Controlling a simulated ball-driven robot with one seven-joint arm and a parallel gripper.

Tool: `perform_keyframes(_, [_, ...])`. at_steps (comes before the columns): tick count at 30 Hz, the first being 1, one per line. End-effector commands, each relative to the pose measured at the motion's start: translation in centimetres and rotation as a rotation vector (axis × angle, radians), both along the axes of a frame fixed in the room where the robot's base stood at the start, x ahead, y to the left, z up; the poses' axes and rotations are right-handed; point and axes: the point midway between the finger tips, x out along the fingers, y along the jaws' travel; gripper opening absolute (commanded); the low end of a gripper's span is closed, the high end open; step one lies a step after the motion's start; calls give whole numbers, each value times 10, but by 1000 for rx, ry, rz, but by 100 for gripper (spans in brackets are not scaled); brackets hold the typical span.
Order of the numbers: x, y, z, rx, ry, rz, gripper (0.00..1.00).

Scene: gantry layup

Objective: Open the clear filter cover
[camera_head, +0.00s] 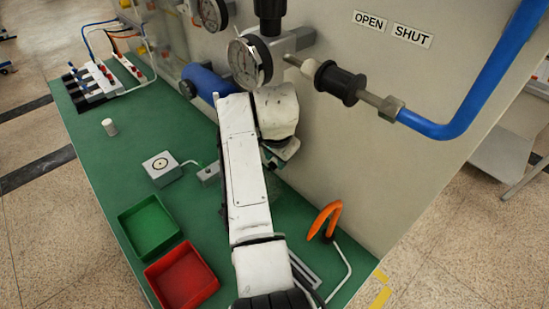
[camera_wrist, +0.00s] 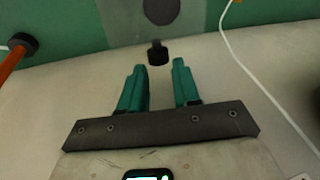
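My gripper (camera_wrist: 158,65) is open in the wrist view, with two teal fingers apart and nothing between them. Just beyond the fingertips is a small black knob (camera_wrist: 157,55), roughly centred on the gap. Behind it, a pale, see-through-looking panel (camera_wrist: 122,22) with a dark grey rounded patch (camera_wrist: 161,9) shows at the top edge. This may be the clear filter cover, but I cannot tell for sure, nor whether it is shut. Contact between fingers and knob is not visible.
The green bench (camera_head: 105,165) carries a green tray (camera_head: 149,228), a red tray (camera_head: 182,278) and a grey block (camera_head: 161,168). The panel holds a gauge (camera_head: 249,61) and blue pipe (camera_head: 468,101) close to my arm. An orange handle (camera_head: 325,218) stands right of it. A white cable (camera_wrist: 243,65) runs nearby.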

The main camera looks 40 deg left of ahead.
Motion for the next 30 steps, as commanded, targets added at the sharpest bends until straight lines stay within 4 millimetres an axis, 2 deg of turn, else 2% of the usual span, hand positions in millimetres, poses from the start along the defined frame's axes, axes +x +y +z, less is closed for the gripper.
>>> perform_keyframes(1, [-1,0,-1,-1,3,0,37])
perform_keyframes(6, [-2,0,-2,-3,7,2,50])
perform_keyframes(14, [-3,0,-2,-3,9,2,50])
perform_keyframes(19, [-5,-3,8,0,6,1,50])
perform_keyframes(30, [-37,-30,7,-3,8,3,50])
